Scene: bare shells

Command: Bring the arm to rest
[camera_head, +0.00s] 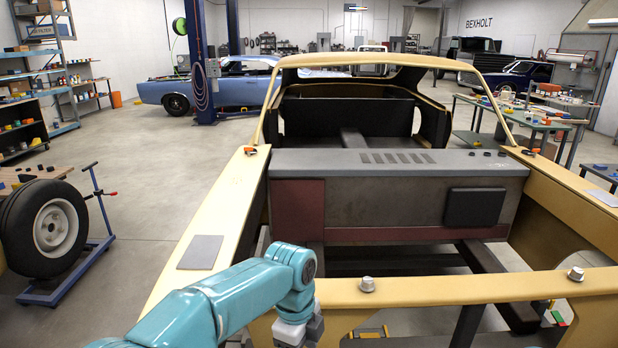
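My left arm (215,302), teal, comes in from the bottom left and reaches over the front of a pale yellow bare car shell (225,215). It bends down at the wrist (292,262). I see nothing held. My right arm and gripper are not in view.
Orange clamps (250,150) sit on the shell's side rails. Bolts (367,284) stand on the crossbar. A grey firewall (400,190) with a dark box (474,207) closes the bay. A wheel on a stand (48,228) is at left. The floor between is clear.

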